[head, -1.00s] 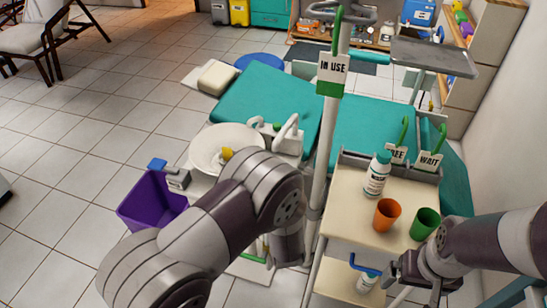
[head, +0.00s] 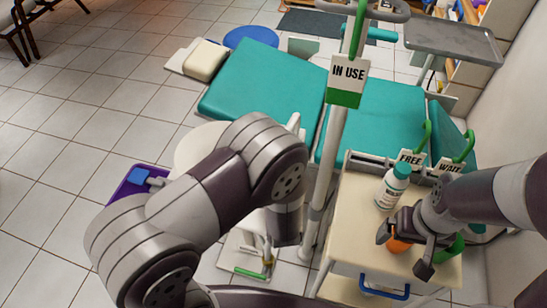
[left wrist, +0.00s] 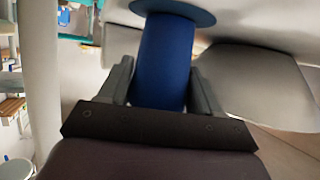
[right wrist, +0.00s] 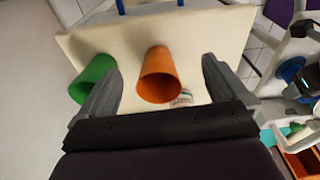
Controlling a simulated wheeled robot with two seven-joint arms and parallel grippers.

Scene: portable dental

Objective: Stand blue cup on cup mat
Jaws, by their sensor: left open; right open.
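The blue cup (left wrist: 165,62) lies between the fingers of my left gripper (left wrist: 160,78) in the left wrist view. The fingers are open, one on each side of it. The cup's far end meets a round blue disc that looks like the cup mat (left wrist: 198,14); I cannot tell whether they touch. In the head view my left arm hides this spot. My right gripper (head: 404,252) is open above the cart at the orange cup (head: 397,244). In the right wrist view the orange cup (right wrist: 158,78) appears ahead between its fingers.
A green cup (right wrist: 93,78) stands beside the orange one on the cream cart top (head: 350,215). A white bottle with a teal cap (head: 391,187) stands behind them. A pole with an IN USE sign (head: 347,78) rises left of the cart, before the teal chair (head: 265,85).

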